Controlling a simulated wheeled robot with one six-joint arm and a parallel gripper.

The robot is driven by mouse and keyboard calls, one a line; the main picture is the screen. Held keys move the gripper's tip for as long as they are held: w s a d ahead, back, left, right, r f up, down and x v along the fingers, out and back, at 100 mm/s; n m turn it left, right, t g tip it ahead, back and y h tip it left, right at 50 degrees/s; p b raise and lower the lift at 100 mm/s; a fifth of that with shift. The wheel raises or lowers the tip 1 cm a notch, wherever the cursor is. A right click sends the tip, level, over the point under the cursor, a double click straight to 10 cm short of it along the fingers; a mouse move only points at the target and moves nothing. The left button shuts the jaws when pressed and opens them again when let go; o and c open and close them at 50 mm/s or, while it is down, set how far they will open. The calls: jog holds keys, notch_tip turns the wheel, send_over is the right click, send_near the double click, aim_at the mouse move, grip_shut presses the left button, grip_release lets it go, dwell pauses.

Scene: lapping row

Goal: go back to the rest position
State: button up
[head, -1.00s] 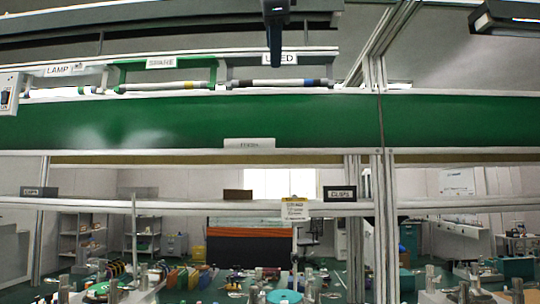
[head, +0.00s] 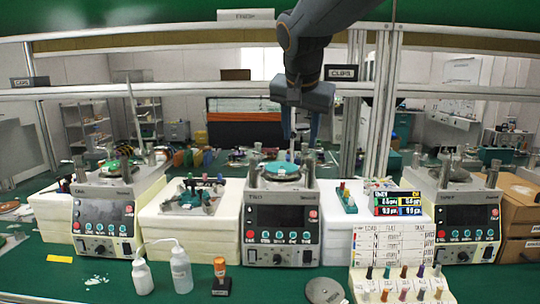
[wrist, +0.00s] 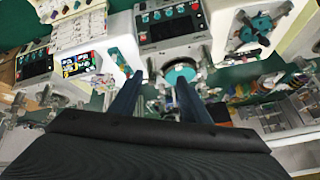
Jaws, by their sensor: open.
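My gripper (head: 302,125) hangs at the upper middle of the head view, in front of the shelf rail and above the middle lapping machine (head: 283,215). In the wrist view, my gripper (wrist: 160,100) shows two blue fingers spread apart, with nothing between them that I can see held. The middle machine's green round plate (head: 282,171) lies below the gripper, and it also shows beyond the fingers in the wrist view (wrist: 181,74).
Other machines stand at left (head: 105,220) and right (head: 466,222). White bottles (head: 181,270) and an orange-topped stamp (head: 221,278) stand at the front. A rack of coloured pegs (head: 405,284) is at front right. A shelf rail (head: 150,90) crosses behind the gripper.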

jog(key=s+d+f+n+g, duration=0.1)
jog(key=s+d+f, duration=0.3)
jog(key=s+f, duration=0.4)
jog(key=s+d+f+n+g, duration=0.2)
jog(key=s+f, duration=0.6)
jog(key=f, duration=0.5)
jog(key=s+d+f+n+g, duration=0.2)
jog(key=s+d+f, duration=0.4)
jog(key=s+f, duration=0.2)
notch_tip(320, 180, down, 3)
jog(key=shift+r+g+y, duration=0.15)
jog(key=shift+g+y, duration=0.25)
